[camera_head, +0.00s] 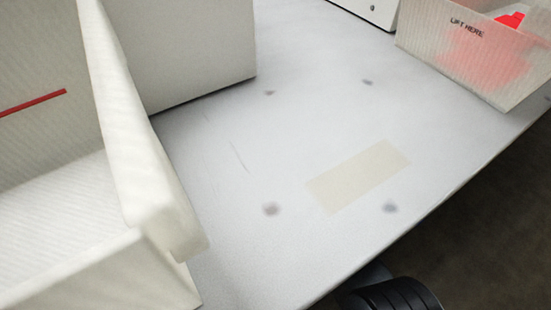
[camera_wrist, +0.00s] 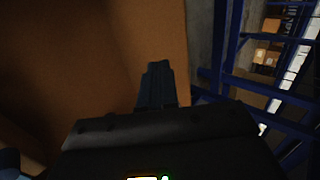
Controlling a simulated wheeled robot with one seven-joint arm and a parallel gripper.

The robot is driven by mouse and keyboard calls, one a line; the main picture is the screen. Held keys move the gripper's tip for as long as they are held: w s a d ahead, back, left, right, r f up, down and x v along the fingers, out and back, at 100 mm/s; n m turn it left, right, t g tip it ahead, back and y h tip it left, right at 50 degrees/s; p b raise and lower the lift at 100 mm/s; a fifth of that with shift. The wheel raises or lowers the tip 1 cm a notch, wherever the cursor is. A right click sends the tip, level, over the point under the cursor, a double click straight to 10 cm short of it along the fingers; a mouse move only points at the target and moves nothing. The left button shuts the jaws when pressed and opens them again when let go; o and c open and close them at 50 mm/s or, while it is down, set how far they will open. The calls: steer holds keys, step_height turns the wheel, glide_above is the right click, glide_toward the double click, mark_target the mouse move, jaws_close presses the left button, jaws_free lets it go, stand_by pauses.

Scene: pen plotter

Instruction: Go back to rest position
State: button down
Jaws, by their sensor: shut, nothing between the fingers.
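My gripper (camera_wrist: 155,85) shows in the wrist view as a dark shape with its fingers together and nothing between them. It faces a brown-orange surface that looks like cardboard, at the left and middle of that view. In the head view the gripper itself is out of sight. A black rounded part (camera_head: 395,295) at the bottom edge there looks like a piece of my arm. No pen plotter can be made out for certain in either view.
A white open box (camera_head: 60,190) with a red line inside fills the left of the table (camera_head: 310,120). A white block (camera_head: 185,45) stands behind it. A translucent bin (camera_head: 470,50) marked "LIFT HERE" holds red items. Mid-table is flat, with a beige patch (camera_head: 358,176). Blue racks (camera_wrist: 225,70) show beyond my gripper.

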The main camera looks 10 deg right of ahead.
steer(key=p+v, duration=0.3)
steer(key=v, duration=0.3)
steer(key=shift+s, duration=0.15)
steer(key=shift+d, duration=0.15)
steer(key=s+d+f+n+t+h, duration=0.2)
steer(key=s+d+n, duration=0.2)
steer(key=s+d, duration=1)
steer(key=s+d+r+n+t+h, duration=0.1)
steer(key=s+r+n, duration=0.25)
steer(key=s, duration=0.65)
steer(key=s+d+r+n+t, duration=0.15)
steer(key=s+r, duration=0.35)
steer(key=s, duration=0.6)
steer(key=s+a+r+n+t, duration=0.1)
steer(key=s+a+r+n, duration=0.1)
steer(key=s+r, duration=0.7)
steer(key=s+a+r+n+t, duration=0.1)
steer(key=s+r+n, duration=0.3)
steer(key=r, duration=0.9)
step_height(320, 180, up, 21)
steer(key=s+m+p, duration=0.1)
steer(key=p, duration=1.9)
steer(key=shift+s+f+h+p, duration=0.2)
steer(key=shift+h+p, duration=0.1)
steer(key=shift+p, duration=0.1)
